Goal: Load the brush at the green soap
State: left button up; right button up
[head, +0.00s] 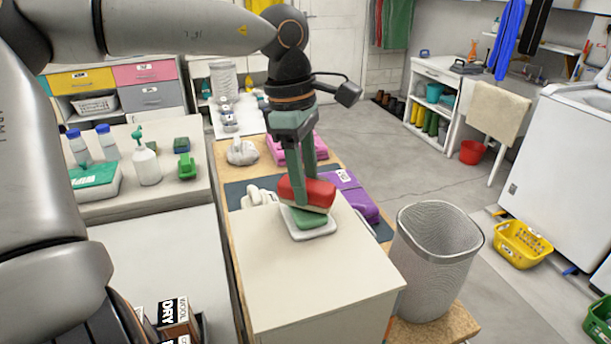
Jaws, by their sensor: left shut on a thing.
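My left gripper (304,186) reaches down over the white cabinet top and is shut on a red brush (318,190). The brush is slightly tilted, with a pale band along its underside. The green soap (304,219) lies directly under the brush on a white dish (312,235), near the back edge of the cabinet top. The brush overlaps the soap in the head view and looks to be on it or just above it; I cannot tell whether they touch. My right gripper is out of view.
The front of the white cabinet top (310,280) is bare. A grey mesh bin (436,265) stands close to its right. Folded purple cloth (355,203) lies just behind. A left counter holds a spray bottle (146,163) and a green brush (187,167).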

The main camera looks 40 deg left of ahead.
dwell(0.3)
pick_arm(q)
jog(key=shift+f, duration=0.15)
dwell(0.5)
jog(key=shift+f+b, duration=0.25)
jog(key=shift+b, duration=0.05)
dwell(0.7)
jog(key=shift+s+f, duration=0.1)
dwell(0.5)
